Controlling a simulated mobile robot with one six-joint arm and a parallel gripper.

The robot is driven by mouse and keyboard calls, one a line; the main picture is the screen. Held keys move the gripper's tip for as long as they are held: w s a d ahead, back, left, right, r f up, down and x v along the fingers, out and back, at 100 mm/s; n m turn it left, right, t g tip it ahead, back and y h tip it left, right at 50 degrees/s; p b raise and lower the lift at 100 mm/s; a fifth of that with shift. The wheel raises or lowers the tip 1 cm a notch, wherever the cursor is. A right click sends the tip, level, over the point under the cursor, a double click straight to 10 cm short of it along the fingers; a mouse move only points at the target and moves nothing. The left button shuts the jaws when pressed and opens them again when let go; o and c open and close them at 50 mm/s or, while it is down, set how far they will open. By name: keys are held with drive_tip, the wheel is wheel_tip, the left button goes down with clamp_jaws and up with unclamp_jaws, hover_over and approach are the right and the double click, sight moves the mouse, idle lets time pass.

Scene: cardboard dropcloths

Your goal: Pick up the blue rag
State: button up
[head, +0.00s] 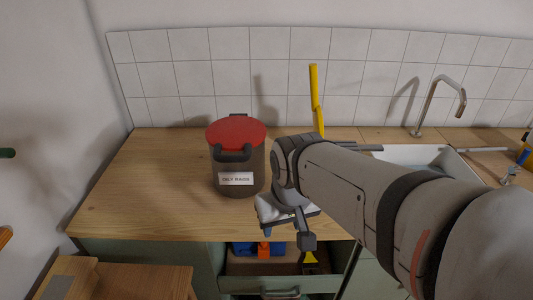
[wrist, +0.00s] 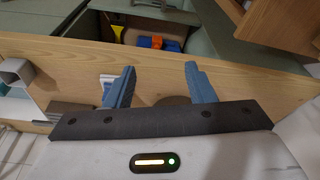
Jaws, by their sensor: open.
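Blue material (head: 278,246) lies in the open drawer below the counter edge, on both sides of an orange object. It also shows at the top of the wrist view (wrist: 172,46), but I cannot tell whether it is the rag. No other clear rag shows. My gripper (wrist: 160,68) is open, with two blue fingers apart and nothing between them. It is over the wooden counter near its front edge, apart from the drawer's contents. In the head view my arm hides part of the counter and drawer.
A dark bin with a red lid (head: 236,134), labelled for oily rags, stands on the counter (head: 135,185). A yellow object (head: 315,95) stands behind; the sink (head: 410,153) is right.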

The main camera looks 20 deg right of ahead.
drive_tip(key=o, duration=0.6)
drive_tip(key=w+d+m+g+p, duration=0.1)
drive_tip(key=w+d+m+p, duration=0.1)
drive_tip(key=w+d, duration=0.3)
drive_tip(key=w+m, duration=0.1)
drive_tip(key=w, duration=0.3)
drive_tip(key=shift+w+f, duration=0.2)
drive_tip(key=o, duration=0.5)
drive_tip(key=w+d+f+m+p, duration=0.1)
drive_tip(key=w+d+f, duration=0.1)
drive_tip(key=w+d, duration=0.1)
drive_tip(key=w+d+f+m+g, duration=0.1)
drive_tip(key=w+d+f, duration=0.1)
drive_tip(key=d, duration=0.1)
drive_tip(key=w+d+f+m+p, duration=0.1)
drive_tip(key=w+d+f+m, duration=0.1)
drive_tip(key=w, duration=0.1)
drive_tip(key=shift+w+d+f+g+p, duration=0.3)
drive_tip(key=shift+w+d+f+p, duration=0.05)
drive_tip(key=shift+d+f, duration=0.2)
drive_tip(key=shift+f, duration=0.15)
drive_tip(key=shift+w+d+f+p, duration=0.1)
drive_tip(key=shift+f+p, duration=0.25)
drive_tip(key=shift+f, duration=1.55)
drive_tip(key=shift+w+f+p, duration=0.1)
drive_tip(key=shift+f+p, duration=0.25)
drive_tip(key=shift+f, duration=1.5)
